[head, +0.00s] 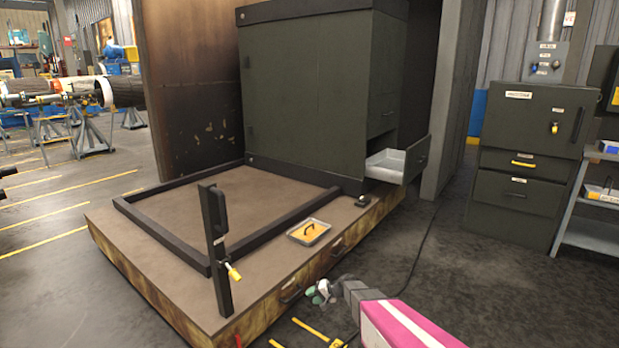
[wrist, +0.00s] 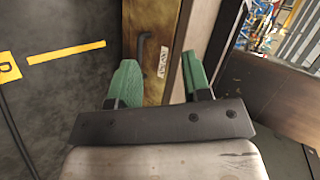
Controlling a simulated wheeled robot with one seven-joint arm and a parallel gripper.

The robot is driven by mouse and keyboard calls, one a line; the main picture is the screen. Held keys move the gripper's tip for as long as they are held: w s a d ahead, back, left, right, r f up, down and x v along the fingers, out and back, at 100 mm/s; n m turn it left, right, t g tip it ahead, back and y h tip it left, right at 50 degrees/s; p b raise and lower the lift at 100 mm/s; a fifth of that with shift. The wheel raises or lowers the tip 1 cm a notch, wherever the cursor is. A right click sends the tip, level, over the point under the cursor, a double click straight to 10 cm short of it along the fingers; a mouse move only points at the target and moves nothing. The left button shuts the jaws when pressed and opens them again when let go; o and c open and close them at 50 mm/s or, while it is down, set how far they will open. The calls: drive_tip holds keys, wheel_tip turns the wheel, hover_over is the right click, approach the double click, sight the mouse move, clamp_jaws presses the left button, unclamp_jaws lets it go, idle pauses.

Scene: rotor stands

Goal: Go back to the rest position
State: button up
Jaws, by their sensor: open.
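My gripper (head: 321,292) is at the lower middle of the head view, in front of the long side of the low wooden platform (head: 262,300). In the wrist view its two green fingers (wrist: 158,85) stand apart with nothing between them. Beyond the fingers, the platform side shows a dark handle (wrist: 144,46) and a small white label. My arm, grey and pink, reaches in from the lower right of the head view.
A dark cabinet (head: 305,95) with an open drawer (head: 388,164) stands on the platform's back. A small tray (head: 309,232) with a yellow content and an upright dark post (head: 217,250) are on the platform. Another cabinet (head: 522,160) stands right.

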drive_tip(key=s+d+r+n+g+h, duration=0.1)
drive_tip(key=s+d+r+h, duration=0.4)
drive_tip(key=s+d+r, duration=0.3)
drive_tip(key=s+d+r+g+h, duration=0.2)
drive_tip(key=s+d+r+h, duration=0.3)
drive_tip(key=s+d+r, duration=0.4)
drive_tip(key=s+r, duration=0.2)
drive_tip(key=s, duration=0.4)
drive_tip(key=shift+s+r+n+h, duration=0.35)
drive_tip(key=shift+r+n+h, duration=0.05)
